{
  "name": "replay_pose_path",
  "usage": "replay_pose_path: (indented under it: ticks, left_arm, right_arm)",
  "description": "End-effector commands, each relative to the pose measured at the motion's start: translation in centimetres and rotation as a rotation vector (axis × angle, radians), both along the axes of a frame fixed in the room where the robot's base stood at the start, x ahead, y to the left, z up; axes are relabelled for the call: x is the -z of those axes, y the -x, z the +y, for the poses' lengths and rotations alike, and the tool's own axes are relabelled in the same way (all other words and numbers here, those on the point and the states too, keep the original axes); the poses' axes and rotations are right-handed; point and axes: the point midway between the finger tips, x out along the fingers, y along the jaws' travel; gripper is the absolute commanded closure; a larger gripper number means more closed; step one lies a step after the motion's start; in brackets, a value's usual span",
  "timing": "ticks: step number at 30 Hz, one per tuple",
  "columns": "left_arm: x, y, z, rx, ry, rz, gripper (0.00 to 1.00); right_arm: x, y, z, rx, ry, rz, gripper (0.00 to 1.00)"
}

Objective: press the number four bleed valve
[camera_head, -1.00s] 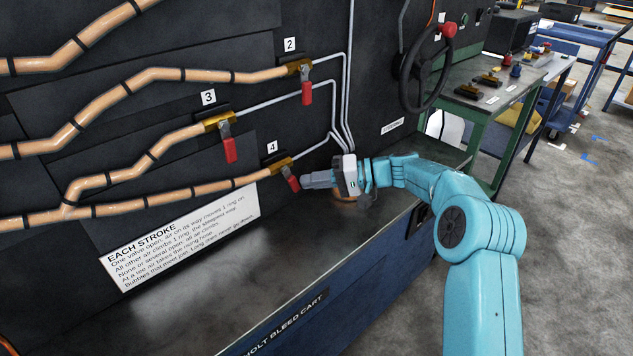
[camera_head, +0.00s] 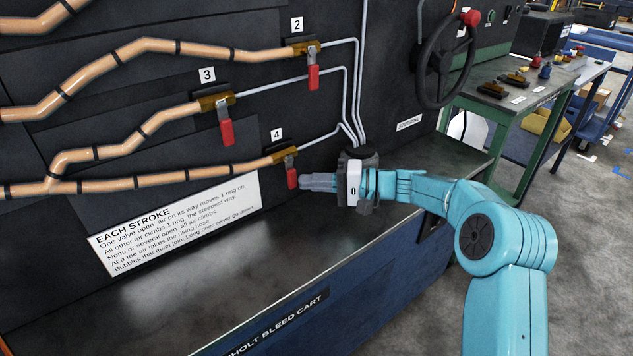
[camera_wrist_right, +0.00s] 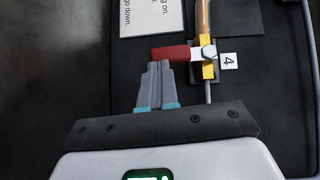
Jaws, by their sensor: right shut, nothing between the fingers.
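The number four bleed valve has a brass body (camera_head: 284,153) and a red lever (camera_head: 292,178) that hangs down, beside a white label "4" (camera_head: 277,134). My right gripper (camera_head: 305,181) is shut and empty, its fingertips right at the red lever from the right. In the right wrist view the closed fingertips (camera_wrist_right: 159,66) are at the side of the red lever (camera_wrist_right: 171,54); whether they touch cannot be told for sure. The brass body (camera_wrist_right: 207,58) and label "4" (camera_wrist_right: 228,61) show beside them. My left gripper is not in view.
The number 3 valve's red lever (camera_head: 227,132) and the number 2 valve's red lever (camera_head: 313,77) hang above. A black handwheel (camera_head: 445,62) stands at upper right. A white instruction card (camera_head: 178,224) is below the hoses. The cart's ledge (camera_head: 230,285) is clear.

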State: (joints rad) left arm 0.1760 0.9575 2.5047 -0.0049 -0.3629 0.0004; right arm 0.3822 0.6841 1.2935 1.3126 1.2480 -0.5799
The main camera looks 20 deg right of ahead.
Motion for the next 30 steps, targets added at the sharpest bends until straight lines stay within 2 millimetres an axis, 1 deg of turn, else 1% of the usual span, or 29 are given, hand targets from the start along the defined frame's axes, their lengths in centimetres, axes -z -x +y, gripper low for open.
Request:
replay_pose_path:
  ticks: [10,14,17,27,30]
  left_arm:
    - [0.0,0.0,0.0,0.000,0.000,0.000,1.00]
    - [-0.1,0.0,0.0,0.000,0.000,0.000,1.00]
    - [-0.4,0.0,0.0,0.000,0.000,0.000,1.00]
    - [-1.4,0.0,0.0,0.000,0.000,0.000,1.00]
    - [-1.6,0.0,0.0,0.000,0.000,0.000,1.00]
  right_arm:
    - [0.0,0.0,0.1,-0.001,0.000,0.000,1.00]
    - [-0.1,0.4,-0.5,0.001,0.000,0.000,1.00]
    - [-0.3,1.2,-2.0,0.003,-0.001,0.001,1.00]
    - [-0.8,5.5,-9.0,0.004,0.000,0.001,1.00]
    - [-0.9,6.7,-10.8,0.003,0.002,0.001,1.00]
